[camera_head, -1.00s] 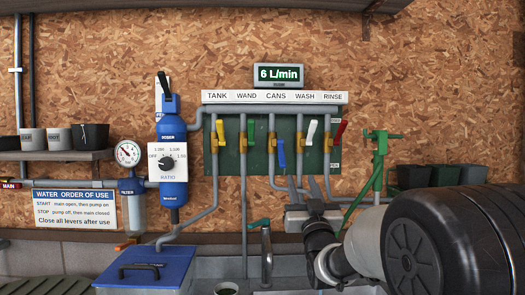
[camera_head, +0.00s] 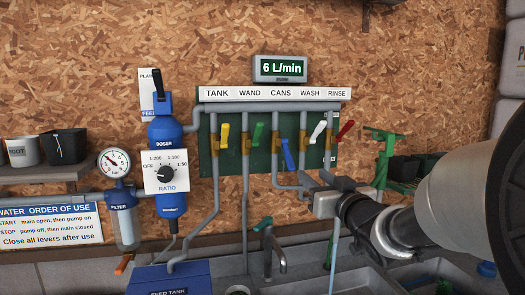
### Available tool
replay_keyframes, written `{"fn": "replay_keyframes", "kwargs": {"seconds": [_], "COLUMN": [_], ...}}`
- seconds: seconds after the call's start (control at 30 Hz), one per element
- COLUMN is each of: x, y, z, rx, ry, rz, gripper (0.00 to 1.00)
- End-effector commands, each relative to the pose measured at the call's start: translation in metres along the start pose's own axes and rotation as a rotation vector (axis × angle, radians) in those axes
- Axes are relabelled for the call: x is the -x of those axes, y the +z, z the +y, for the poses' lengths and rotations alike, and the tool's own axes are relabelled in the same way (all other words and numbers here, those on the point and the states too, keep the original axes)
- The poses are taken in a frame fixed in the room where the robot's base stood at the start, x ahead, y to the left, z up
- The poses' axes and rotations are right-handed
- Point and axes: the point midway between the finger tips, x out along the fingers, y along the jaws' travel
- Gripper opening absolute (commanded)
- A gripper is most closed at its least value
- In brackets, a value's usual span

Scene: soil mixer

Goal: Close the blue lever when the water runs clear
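The blue lever (camera_head: 288,152) under the CANS label hangs down, while the yellow (camera_head: 224,135), green (camera_head: 258,134), white (camera_head: 318,131) and red (camera_head: 345,131) levers point up. A thin pale-blue stream (camera_head: 332,265) drops into the sink below my gripper; it looks clear, though its outlet is hidden. My gripper (camera_head: 318,186) is below and right of the blue lever, apart from it, in front of the lower pipes. Its fingers are hard to make out, so I cannot tell their opening. The display (camera_head: 280,68) reads 6 L/min.
The doser (camera_head: 165,140) and filter (camera_head: 124,225) are on the wall at left. A blue feed tank (camera_head: 168,280) stands below them. A tap (camera_head: 274,245) rises at the sink (camera_head: 350,280). A green stand (camera_head: 383,155) is right of the levers. My arm covers the right side.

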Motion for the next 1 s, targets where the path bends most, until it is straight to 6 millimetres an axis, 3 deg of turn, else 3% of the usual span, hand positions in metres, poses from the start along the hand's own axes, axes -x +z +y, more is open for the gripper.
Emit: {"fn": "replay_keyframes", "kwargs": {"seconds": [0.2,0.37,0.47,1.0], "x": [0.008,-0.001,-0.015,-0.131], "y": [0.001,0.004,0.006,0.011], "z": [-0.006,-0.007,-0.005,-0.004], "rx": [0.008,0.008,0.007,0.004], "ry": [0.021,0.020,0.019,0.018], "rz": [-0.052,-0.056,-0.055,-0.055], "gripper": [0.36,0.36,0.36,0.36]}}
